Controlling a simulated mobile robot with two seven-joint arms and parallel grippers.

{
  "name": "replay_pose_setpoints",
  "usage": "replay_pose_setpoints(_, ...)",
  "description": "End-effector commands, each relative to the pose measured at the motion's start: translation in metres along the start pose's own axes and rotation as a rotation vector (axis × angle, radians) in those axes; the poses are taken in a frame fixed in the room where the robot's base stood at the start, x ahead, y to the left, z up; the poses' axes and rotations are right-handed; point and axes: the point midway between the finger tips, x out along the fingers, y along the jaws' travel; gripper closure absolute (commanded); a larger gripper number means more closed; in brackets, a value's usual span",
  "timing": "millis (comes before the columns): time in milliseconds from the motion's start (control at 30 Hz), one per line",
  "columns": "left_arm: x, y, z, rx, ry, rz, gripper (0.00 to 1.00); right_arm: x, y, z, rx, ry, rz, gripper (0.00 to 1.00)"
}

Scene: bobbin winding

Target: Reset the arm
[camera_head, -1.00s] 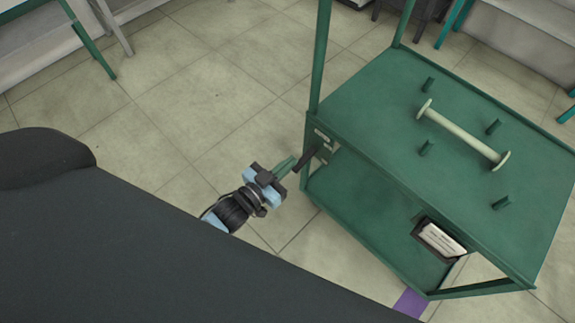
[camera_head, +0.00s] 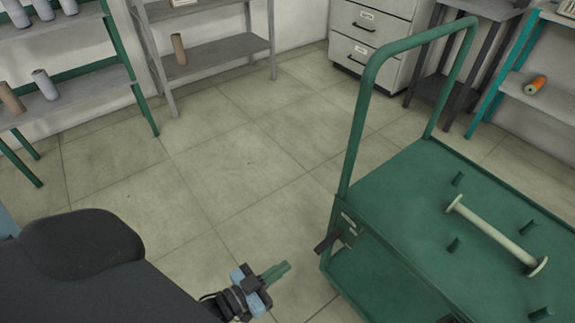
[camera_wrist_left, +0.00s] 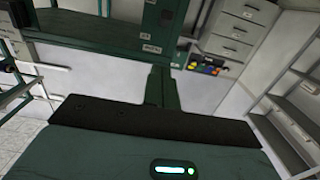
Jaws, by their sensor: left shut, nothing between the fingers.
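My left gripper (camera_head: 276,271) shows at the bottom middle of the head view, with its green fingers shut and empty. It is over the floor, left of the green cart (camera_head: 400,185) and apart from the cart's black lever (camera_head: 327,243). In the left wrist view my left gripper's fingers (camera_wrist_left: 160,88) are together, with nothing between them. A pale bobbin (camera_head: 495,235) lies on the cart top between short green pegs. My right gripper is not in view.
A green shelf (camera_head: 75,92) with several spools stands at the back left, beside a grey shelf (camera_head: 215,52). A drawer cabinet (camera_head: 368,40) stands at the back; a teal shelf (camera_head: 545,95) holds an orange spool (camera_head: 535,85). The floor (camera_head: 200,170) between is clear.

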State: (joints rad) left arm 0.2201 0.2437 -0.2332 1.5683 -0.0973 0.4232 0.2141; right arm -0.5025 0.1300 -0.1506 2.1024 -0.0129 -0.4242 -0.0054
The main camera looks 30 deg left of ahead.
Motion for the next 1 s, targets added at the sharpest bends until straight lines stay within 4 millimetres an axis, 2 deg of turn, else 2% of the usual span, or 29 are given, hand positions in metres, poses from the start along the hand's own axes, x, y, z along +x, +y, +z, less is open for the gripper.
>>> replay_pose_setpoints(233,-0.001,0.001,0.001,-0.001,-0.006,-0.001,1.0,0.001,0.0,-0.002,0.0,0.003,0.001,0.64)
replay_pose_setpoints(367,-0.02,0.009,0.013,-0.016,-0.075,-0.019,1.0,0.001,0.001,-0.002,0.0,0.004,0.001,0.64)
replay_pose_setpoints(467,-0.052,0.022,0.029,-0.035,-0.196,-0.046,1.0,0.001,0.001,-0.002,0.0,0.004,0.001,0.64)
replay_pose_setpoints(600,-0.115,0.045,0.052,-0.068,-0.423,-0.084,1.0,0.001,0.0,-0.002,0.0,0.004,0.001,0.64)
replay_pose_setpoints(700,-0.157,0.059,0.061,-0.088,-0.573,-0.1,1.0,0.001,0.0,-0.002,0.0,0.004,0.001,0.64)
replay_pose_setpoints(1000,-0.255,0.091,0.062,-0.132,-0.904,-0.108,1.0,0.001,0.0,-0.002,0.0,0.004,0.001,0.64)
